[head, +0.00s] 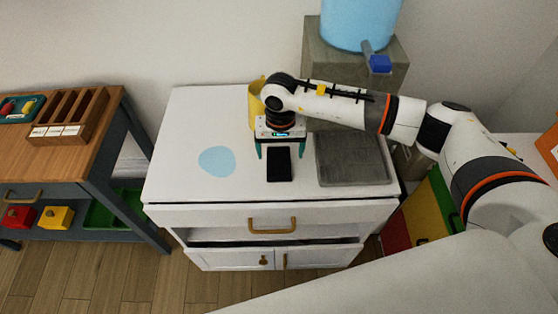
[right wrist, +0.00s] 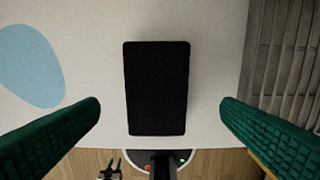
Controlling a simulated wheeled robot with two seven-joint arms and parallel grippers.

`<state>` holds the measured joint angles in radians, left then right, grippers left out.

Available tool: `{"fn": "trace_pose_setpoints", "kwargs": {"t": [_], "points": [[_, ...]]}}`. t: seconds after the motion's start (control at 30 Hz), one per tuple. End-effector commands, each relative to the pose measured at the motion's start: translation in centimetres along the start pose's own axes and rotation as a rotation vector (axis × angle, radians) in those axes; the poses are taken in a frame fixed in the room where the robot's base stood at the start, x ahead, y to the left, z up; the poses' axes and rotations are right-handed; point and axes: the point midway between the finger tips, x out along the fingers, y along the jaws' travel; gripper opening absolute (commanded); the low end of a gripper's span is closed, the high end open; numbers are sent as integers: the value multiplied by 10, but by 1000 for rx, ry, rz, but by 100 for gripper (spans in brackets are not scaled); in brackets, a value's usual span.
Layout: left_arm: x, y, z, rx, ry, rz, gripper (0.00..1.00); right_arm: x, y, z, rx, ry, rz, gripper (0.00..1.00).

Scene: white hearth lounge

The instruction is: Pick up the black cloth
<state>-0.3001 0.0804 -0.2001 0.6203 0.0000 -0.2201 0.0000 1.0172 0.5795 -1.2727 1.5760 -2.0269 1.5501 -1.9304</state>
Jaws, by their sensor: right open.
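The black cloth (head: 279,164) is a small dark rectangle lying flat on top of the white cabinet (head: 218,189). In the right wrist view the cloth (right wrist: 157,88) is in the middle of the picture. My right gripper (head: 273,151) is over the cabinet top at the cloth's far end, pointing down. Its two green fingers (right wrist: 160,112) are wide apart, one on each side of the cloth, with clear gaps and nothing between them gripped.
A light blue flat patch (head: 217,161) lies left of the cloth. A grey ribbed tray (head: 351,160) is close on the right. A yellow object (head: 256,101) stands behind my right gripper. A wooden-topped workbench (head: 66,150) is at the left.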

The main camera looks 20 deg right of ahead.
Motion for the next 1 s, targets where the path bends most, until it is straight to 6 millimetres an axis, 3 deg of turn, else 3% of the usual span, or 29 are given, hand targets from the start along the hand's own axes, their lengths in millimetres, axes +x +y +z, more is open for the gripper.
{"fn": "trace_pose_setpoints", "kwargs": {"t": [0.4, 0.7, 1.0], "points": [[-18, 0, 1, 0, 1, 0, 36, 49, 4, 4, 1, 1, 2, 87], [-17, 0, 1, 0, 1, -1, 36, 54, 3, 5, 1, -1, 2, 86], [-17, 0, 1, 0, 1, -1, 36, 53, 3, 5, 1, -1, 2, 39]]}}
